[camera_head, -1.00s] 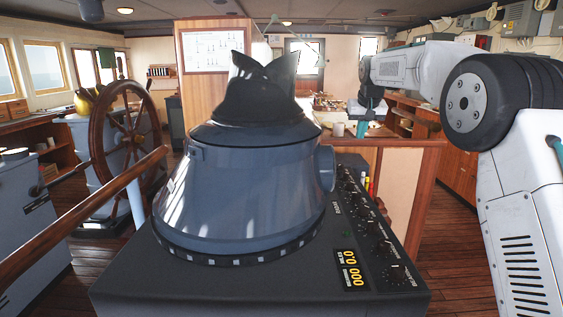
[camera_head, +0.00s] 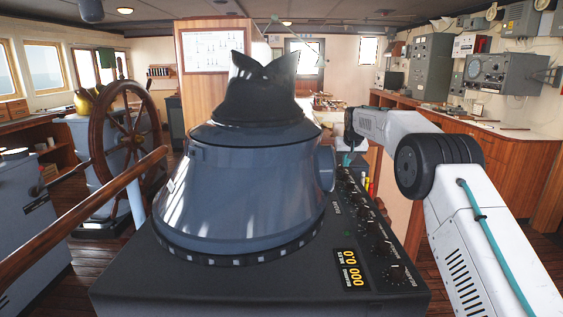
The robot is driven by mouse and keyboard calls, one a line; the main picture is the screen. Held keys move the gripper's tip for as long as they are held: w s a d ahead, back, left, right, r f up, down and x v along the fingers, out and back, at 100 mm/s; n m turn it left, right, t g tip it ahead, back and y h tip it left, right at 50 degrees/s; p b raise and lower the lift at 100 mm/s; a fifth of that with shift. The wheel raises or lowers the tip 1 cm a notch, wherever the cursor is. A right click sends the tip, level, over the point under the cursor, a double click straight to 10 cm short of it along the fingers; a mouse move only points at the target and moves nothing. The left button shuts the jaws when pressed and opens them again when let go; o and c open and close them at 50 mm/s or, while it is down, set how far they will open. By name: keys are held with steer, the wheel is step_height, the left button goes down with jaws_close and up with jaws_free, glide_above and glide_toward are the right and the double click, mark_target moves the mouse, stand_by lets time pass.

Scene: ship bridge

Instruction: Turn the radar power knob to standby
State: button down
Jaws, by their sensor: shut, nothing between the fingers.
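The radar console (camera_head: 130,285) fills the front middle, with a large grey-blue viewing hood (camera_head: 240,190) and black eyepiece on top. A row of black knobs (camera_head: 383,248) runs along its right side. Their labels are too small to read, so I cannot tell which is the power knob or where it points. My gripper (camera_head: 347,158) hangs at the end of my arm, small in the picture, above the far end of the knob row. It appears shut and empty. I cannot tell its exact height above the panel, and no contact with a knob is visible.
A yellow digital readout (camera_head: 351,268) sits at the panel's near end. A wooden steering wheel (camera_head: 125,140) and a wooden rail (camera_head: 80,215) stand to the left. Wooden counters with grey radio equipment (camera_head: 500,75) line the right wall.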

steer(key=shift+f, duration=0.85)
steer(key=shift+w+a, duration=0.1)
steer(key=shift+w, duration=0.1)
steer(key=shift+s+a, duration=0.1)
steer(key=shift+a, duration=0.7)
steer(key=shift+a, duration=0.25)
stand_by(0.4)
